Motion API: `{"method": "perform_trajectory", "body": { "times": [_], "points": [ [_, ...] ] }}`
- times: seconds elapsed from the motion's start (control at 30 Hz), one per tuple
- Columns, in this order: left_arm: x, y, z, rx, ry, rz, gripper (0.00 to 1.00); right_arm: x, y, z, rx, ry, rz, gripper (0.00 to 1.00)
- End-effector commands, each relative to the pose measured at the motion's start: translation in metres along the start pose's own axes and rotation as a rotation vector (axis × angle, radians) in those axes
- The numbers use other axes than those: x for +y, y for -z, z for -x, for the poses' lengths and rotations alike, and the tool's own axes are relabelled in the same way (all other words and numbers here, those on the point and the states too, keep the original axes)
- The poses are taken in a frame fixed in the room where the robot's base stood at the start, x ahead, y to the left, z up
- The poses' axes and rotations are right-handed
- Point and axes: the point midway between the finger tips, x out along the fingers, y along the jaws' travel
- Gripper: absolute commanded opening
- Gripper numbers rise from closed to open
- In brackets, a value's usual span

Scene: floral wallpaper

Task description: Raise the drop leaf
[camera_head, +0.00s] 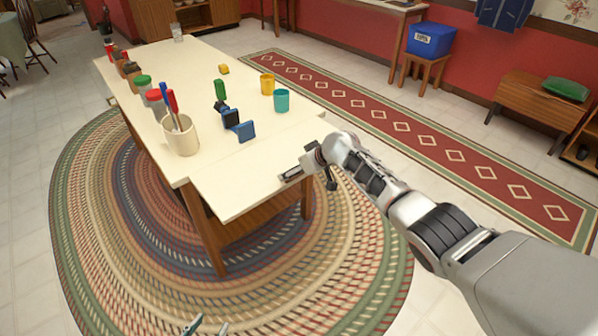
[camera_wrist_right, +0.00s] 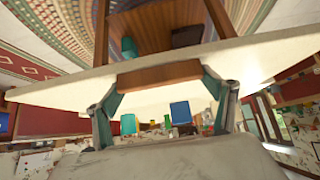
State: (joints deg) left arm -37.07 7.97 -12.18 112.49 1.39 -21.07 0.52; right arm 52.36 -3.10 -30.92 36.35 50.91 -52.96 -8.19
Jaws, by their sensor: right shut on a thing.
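The cream table (camera_head: 160,72) has a drop leaf (camera_head: 245,186) at its near end, beyond a seam. In the head view the leaf looks about level with the top; a small tilt is hard to tell. My right gripper (camera_head: 291,175) is at the leaf's outer edge, its fingers partly hidden. In the right wrist view its fingers (camera_wrist_right: 162,80) are shut on a brown wooden piece (camera_wrist_right: 158,72) at the leaf's edge. My left gripper (camera_head: 207,328) shows only as two separated fingertips at the bottom, open and empty, away from the table.
On the tabletop stand a cream utensil holder (camera_head: 181,138), a yellow cup (camera_head: 267,84), a teal cup (camera_head: 282,100) and a blue object (camera_head: 246,131). The leaf's surface is clear. A braided rug (camera_head: 130,240) lies under the table. A blue bin (camera_head: 430,38) is at the back.

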Motion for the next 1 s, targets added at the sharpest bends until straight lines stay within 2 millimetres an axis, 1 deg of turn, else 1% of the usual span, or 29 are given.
{"method": "perform_trajectory", "body": {
  "times": [0.03,0.27,0.3,0.33,0.37,0.5,0.77,0.87,1.0],
  "points": [
    [0.000,0.001,0.000,0.001,0.000,0.000,0.40,-0.002,0.021,0.007,0.035,0.001,-0.002,0.45],
    [0.000,0.002,0.001,0.002,0.000,0.000,0.40,-0.002,0.021,0.007,0.036,0.001,-0.003,0.44],
    [0.000,0.001,0.001,0.001,0.000,0.000,0.40,-0.002,0.021,0.007,0.035,0.001,-0.002,0.91],
    [0.000,0.001,0.001,0.001,0.000,0.000,0.40,-0.002,0.021,0.007,0.035,0.001,-0.002,0.98],
    [0.000,0.001,0.001,0.001,0.000,0.000,0.40,-0.002,0.020,0.006,0.034,0.001,-0.002,1.00],
    [-0.001,0.001,0.000,0.001,0.000,-0.001,0.40,-0.001,0.015,0.005,0.025,0.000,-0.001,1.00],
    [0.000,-0.003,0.001,-0.006,-0.001,-0.003,0.40,0.000,0.012,0.006,0.021,-0.001,0.000,1.00],
    [0.000,-0.002,0.001,-0.005,-0.001,-0.002,0.40,0.000,0.011,0.011,0.020,0.000,0.000,1.00],
    [0.000,-0.002,0.001,-0.004,-0.001,-0.001,0.40,0.000,0.011,0.022,0.020,-0.001,0.001,1.00]
  ]
}}
